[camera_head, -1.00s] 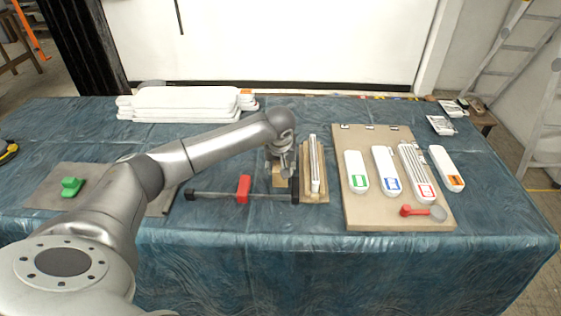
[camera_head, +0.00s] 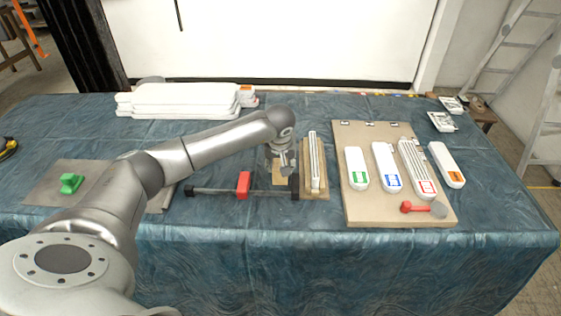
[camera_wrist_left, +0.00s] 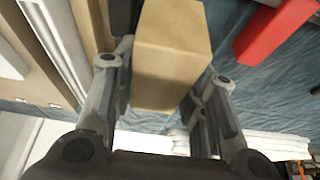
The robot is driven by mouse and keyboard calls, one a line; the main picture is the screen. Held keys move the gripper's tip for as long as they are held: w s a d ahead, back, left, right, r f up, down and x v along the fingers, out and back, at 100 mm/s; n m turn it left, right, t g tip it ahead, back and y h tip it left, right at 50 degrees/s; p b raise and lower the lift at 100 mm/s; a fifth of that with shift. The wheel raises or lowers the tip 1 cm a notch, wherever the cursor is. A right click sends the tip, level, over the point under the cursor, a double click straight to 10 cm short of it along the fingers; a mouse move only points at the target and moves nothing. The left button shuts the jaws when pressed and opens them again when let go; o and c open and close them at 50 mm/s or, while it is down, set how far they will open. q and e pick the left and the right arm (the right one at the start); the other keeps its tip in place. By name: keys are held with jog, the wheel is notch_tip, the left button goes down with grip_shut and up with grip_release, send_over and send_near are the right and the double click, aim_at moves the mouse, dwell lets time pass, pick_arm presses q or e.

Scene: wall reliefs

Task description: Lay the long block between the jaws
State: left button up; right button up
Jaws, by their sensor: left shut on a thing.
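My left gripper (camera_head: 283,163) is shut on a tan wooden block (camera_wrist_left: 172,60), with one finger on each side of it in the left wrist view. In the head view the block is mostly hidden by the gripper. A clamp with a dark bar (camera_head: 215,192) lies on the table, with a red jaw (camera_head: 243,184) on the bar and a black jaw (camera_head: 295,187) at its right end. In the wrist view the red jaw (camera_wrist_left: 275,30) is apart from the block, at the upper right. I cannot tell whether the block touches anything below. My right gripper is not in view.
A ribbed white piece on a wooden base (camera_head: 314,165) stands close right of the gripper. A tan board (camera_head: 365,210) with several white pieces lies farther right. White slabs (camera_head: 180,100) are stacked behind. A green object (camera_head: 70,184) lies at left. The cloth in front is clear.

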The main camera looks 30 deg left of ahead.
pick_arm(q)
jog(key=shift+f+b, duration=0.6)
jog(key=shift+f, duration=0.15)
jog(key=shift+f+b, duration=0.65)
jog(key=shift+f, duration=0.2)
jog(key=o, duration=1.1)
jog(key=shift+o, duration=0.2)
jog(key=shift+r, duration=0.1)
